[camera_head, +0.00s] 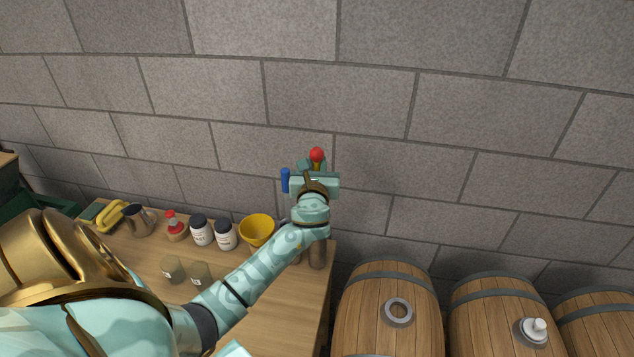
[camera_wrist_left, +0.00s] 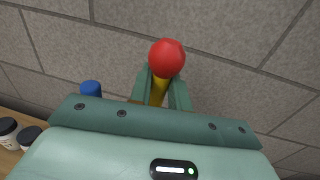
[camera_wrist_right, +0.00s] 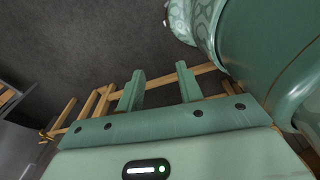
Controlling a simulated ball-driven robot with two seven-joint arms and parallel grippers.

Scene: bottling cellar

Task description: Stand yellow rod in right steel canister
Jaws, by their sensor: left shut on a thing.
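The yellow rod (camera_head: 317,167) has a red ball (camera_head: 317,154) on its top end. My left gripper (camera_head: 314,176) is shut on the rod, above the back right corner of the table. In the left wrist view the rod (camera_wrist_left: 158,92) stands up between the fingers; its lower end is hidden. A brownish metal canister (camera_head: 317,258) shows under my left wrist, largely covered by the arm. Whether the rod is over or inside it, I cannot tell. My right gripper (camera_wrist_right: 160,88) is open and empty in the right wrist view, away from the canister.
A blue-topped rod (camera_head: 285,180) is just left of my left gripper. Barrels (camera_head: 390,325) stand right; a stone wall is behind.

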